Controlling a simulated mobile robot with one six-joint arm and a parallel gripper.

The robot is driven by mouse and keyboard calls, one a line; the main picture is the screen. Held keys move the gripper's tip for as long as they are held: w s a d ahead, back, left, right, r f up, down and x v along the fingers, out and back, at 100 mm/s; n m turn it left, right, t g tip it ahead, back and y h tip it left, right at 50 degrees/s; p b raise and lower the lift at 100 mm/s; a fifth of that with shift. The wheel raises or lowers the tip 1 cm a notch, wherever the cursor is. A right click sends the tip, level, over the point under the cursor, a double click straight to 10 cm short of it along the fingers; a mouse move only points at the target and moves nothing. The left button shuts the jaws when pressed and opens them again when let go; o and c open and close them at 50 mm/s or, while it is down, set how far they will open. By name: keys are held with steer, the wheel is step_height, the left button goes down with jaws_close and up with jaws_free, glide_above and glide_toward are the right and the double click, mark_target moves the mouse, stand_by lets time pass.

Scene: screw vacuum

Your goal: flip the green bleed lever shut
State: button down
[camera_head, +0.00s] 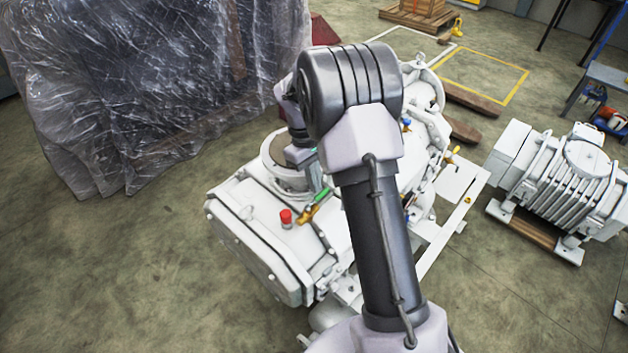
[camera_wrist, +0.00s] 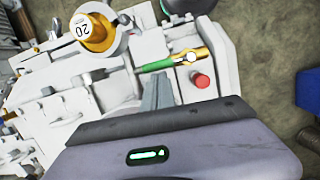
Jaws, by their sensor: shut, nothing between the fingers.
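The green bleed lever (camera_wrist: 157,66) sits on a brass valve (camera_wrist: 201,54) on top of the white vacuum machine. In the wrist view the lever points left, roughly in line with the brass body. The lever also shows in the head view (camera_head: 322,196), beside the brass valve (camera_head: 307,214), partly hidden by my arm. My gripper (camera_wrist: 157,80) is shut and empty, its fingertips just below the lever in the wrist view. I cannot tell whether they touch it. In the head view my arm mostly hides the gripper.
A red knob (camera_wrist: 202,81) stands close to the valve. A brass fitting marked 20 (camera_wrist: 96,35) rises at upper left in the wrist view. A plastic-wrapped load (camera_head: 130,90) stands behind left, and another white machine (camera_head: 565,180) at right. Floor at front left is clear.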

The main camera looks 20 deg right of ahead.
steer(key=shift+s+d+m, duration=0.15)
steer(key=shift+m, duration=0.25)
steer(key=m, duration=0.1)
steer(key=s+d+m+p, duration=0.1)
steer(key=shift+s+m+y, duration=0.1)
steer(key=shift+m+y, duration=0.2)
steer(key=shift+y, duration=0.1)
steer(key=s+m+t+y+b, duration=0.1)
steer(key=s+m, duration=0.5)
steer(key=m, duration=0.7)
steer(key=shift+s+a+y+b, duration=0.35)
steer(key=shift+a+y, duration=0.1)
steer(key=shift+y, duration=0.25)
steer(key=shift+s+a, duration=0.1)
